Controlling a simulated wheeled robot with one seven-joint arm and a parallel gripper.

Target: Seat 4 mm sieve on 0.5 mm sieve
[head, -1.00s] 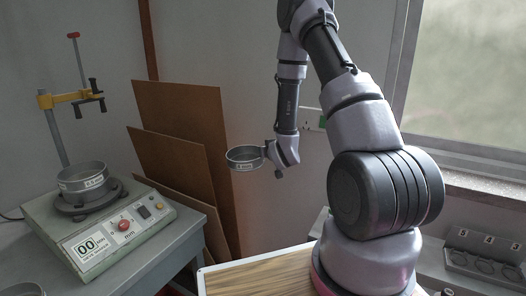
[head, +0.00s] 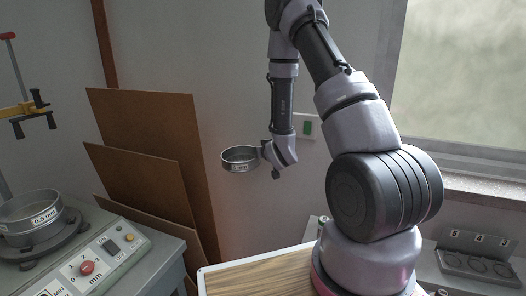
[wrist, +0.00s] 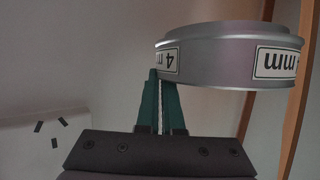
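The 4 mm sieve (head: 240,165) is a shallow round metal ring, held level in mid-air left of my arm in the head view. My gripper (head: 263,152) is shut on its near side wall. In the wrist view, the green fingers (wrist: 160,98) meet the rim of the 4 mm sieve (wrist: 217,60), whose "4 mm" labels show upside down. The 0.5 mm sieve (head: 30,219) sits upright on the round dark plate of the shaker (head: 125,259) at the far left. The held sieve is well apart from it, to its right and higher.
A yellow clamp arm (head: 18,110) on a post stands above the shaker at the left. Brown boards (head: 150,130) lean on the wall between shaker and arm. A wooden-topped surface (head: 255,278) is at the bottom. A numbered rack (head: 478,262) stands at right.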

